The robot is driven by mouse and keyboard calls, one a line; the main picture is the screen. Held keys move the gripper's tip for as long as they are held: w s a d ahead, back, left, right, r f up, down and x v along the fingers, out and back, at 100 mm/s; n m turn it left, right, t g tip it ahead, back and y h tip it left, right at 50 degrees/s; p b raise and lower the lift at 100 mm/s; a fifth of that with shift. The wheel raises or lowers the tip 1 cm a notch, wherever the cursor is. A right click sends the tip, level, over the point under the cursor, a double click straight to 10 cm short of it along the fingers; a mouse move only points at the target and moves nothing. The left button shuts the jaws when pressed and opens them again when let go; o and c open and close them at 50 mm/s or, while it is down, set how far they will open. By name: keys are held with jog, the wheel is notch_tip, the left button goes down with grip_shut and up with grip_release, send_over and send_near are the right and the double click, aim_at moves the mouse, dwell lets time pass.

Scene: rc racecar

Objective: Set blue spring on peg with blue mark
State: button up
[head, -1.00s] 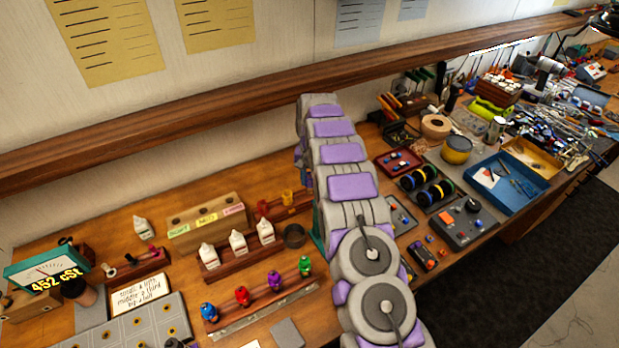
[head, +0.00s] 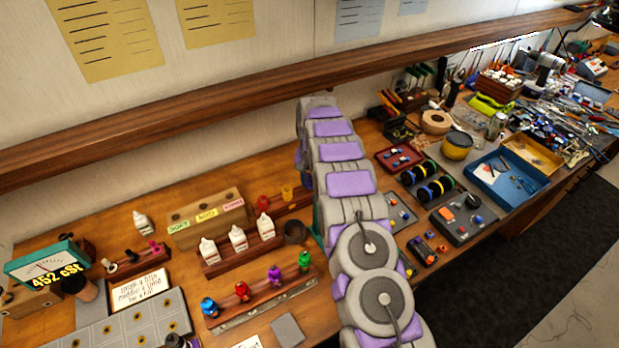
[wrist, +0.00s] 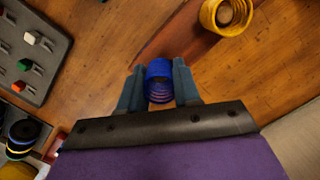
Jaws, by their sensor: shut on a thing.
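My gripper (wrist: 158,65) is in the wrist view, its two fingers shut on the sides of the blue spring (wrist: 159,84). The spring's coils show between the fingers, over a brown wooden strip on the bench. A yellow spring (wrist: 236,26) stands around a peg at the top of the wrist view, apart from my gripper. In the head view the yellow spring (head: 286,192) and a red one (head: 262,203) stand on a wooden rack left of my arm. My arm hides my gripper and the blue spring there. I cannot make out a peg with a blue mark.
Left of my arm are a block with coloured labels (head: 206,218), white bottles (head: 238,239) and a rack of coloured pieces (head: 243,292). A grey tray of small parts (wrist: 32,50) is at the wrist view's left. A blue tray (head: 492,188) lies farther right.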

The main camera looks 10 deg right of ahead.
jog(key=shift+f, duration=0.6)
jog(key=o, duration=1.1)
jog(key=r+p, duration=0.2)
jog(key=r, duration=0.3)
jog(key=w+r+p, duration=0.1)
jog(key=r+p, duration=0.1)
jog(key=r, duration=0.4)
jog(key=w+r+p, duration=0.1)
jog(key=r+p, duration=0.1)
jog(key=r, duration=0.4)
jog(key=shift+w+d, duration=0.2)
jog(key=shift+d, duration=0.2)
jog(key=shift+r, duration=0.1)
